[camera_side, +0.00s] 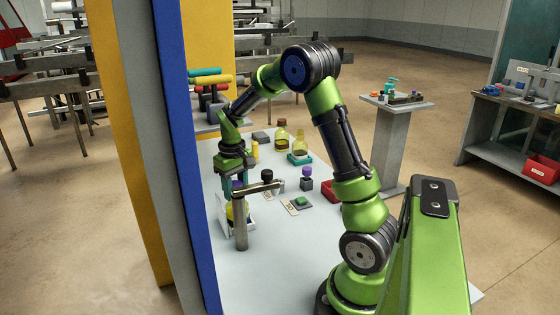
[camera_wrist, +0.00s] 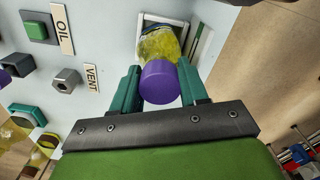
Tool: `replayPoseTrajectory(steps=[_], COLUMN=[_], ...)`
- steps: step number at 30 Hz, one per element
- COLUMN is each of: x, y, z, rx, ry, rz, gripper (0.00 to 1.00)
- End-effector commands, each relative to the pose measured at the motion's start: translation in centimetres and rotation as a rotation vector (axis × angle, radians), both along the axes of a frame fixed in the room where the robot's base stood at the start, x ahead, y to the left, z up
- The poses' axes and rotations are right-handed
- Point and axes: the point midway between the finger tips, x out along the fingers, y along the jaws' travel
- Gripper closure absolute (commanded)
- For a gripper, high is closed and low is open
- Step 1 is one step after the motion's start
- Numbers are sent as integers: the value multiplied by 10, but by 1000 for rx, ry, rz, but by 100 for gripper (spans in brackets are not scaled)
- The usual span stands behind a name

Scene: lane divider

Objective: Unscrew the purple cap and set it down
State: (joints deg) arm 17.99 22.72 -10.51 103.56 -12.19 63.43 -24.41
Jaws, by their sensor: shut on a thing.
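The purple cap (camera_wrist: 160,83) is between the teal fingers of my gripper (camera_wrist: 159,78), which is shut on it in the wrist view. A bottle with yellow contents (camera_wrist: 158,42) is directly beyond the cap, in line with it, inside a white square holder (camera_wrist: 201,30). I cannot tell whether the cap is still threaded on the neck. In the side view my gripper (camera_side: 236,178) points down above the bottle (camera_side: 231,211), whose lower part sits in the white holder (camera_side: 251,222). A grey post partly hides the bottle there.
A grey post with a crossbar (camera_side: 240,222) stands close in front of the bottle. Labels OIL (camera_wrist: 63,29) and VENT (camera_wrist: 92,77) lie by a green button block (camera_wrist: 36,30) and a grey hex part (camera_wrist: 66,80). A tall blue-edged panel (camera_side: 198,150) rises at left. The near tabletop is clear.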

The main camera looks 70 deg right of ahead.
Motion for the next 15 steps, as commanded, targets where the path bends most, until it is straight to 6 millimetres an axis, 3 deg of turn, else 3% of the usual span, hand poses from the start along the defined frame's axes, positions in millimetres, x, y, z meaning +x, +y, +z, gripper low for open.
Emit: replayPoseTrajectory(steps=[9, 15], x=[0, 0], y=[0, 0], z=[0, 0], rx=[0, 0], ry=[0, 0], rz=[144, 149], gripper=[77, 77])
